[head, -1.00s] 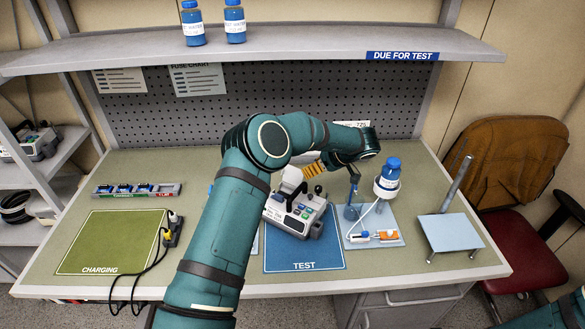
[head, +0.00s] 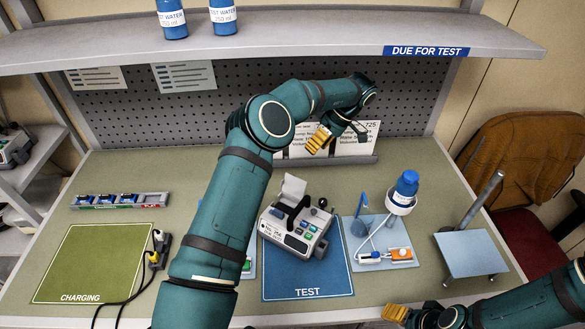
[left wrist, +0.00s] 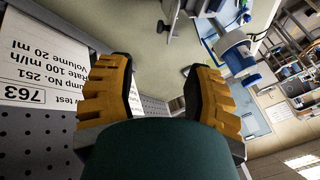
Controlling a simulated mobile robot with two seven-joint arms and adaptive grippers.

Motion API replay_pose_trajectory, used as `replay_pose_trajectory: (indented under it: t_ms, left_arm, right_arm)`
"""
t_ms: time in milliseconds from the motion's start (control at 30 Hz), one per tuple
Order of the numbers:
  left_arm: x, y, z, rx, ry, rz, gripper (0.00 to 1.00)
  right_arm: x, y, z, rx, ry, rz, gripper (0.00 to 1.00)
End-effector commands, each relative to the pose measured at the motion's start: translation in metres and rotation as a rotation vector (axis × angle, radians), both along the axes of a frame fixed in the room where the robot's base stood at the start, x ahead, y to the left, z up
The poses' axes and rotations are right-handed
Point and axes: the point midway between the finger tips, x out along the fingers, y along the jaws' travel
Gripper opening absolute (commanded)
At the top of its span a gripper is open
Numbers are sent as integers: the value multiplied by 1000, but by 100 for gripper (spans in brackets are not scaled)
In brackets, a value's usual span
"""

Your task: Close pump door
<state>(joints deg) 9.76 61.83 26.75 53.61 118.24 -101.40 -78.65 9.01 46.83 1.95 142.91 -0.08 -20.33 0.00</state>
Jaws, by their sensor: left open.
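The pump (head: 297,232), a pale grey box with coloured buttons and a dark handle, sits slightly turned on the blue TEST mat (head: 290,284). Its pale door flap (head: 293,188) stands up at the back, apparently open.
A blue-capped bottle (head: 404,189) on a stand and a small orange-and-white device (head: 400,254) are right of the pump. A metal stand (head: 470,252) is farther right. The green CHARGING mat (head: 90,264) with cables lies left. A shelf (head: 290,48) overhangs the back.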

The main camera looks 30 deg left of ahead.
Motion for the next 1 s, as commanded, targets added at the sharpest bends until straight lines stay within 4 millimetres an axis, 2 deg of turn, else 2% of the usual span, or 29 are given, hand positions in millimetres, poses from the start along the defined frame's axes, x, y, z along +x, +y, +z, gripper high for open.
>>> replay_pose_trajectory:
  t_ms: [167, 700, 1000]
  left_arm:
    - [-5, 6, -12, 1, 1, -1, 52]
    - [-37, 46, -96, 0, 2, 1, 52]
    - [-44, 55, -116, 1, -1, -1, 52]
  right_arm:
    - [-1, -1, 0, 0, 2, -2, 67]
    - [0, 0, 1, -1, 1, -1, 67]
    - [0, 0, 2, 0, 1, -1, 67]
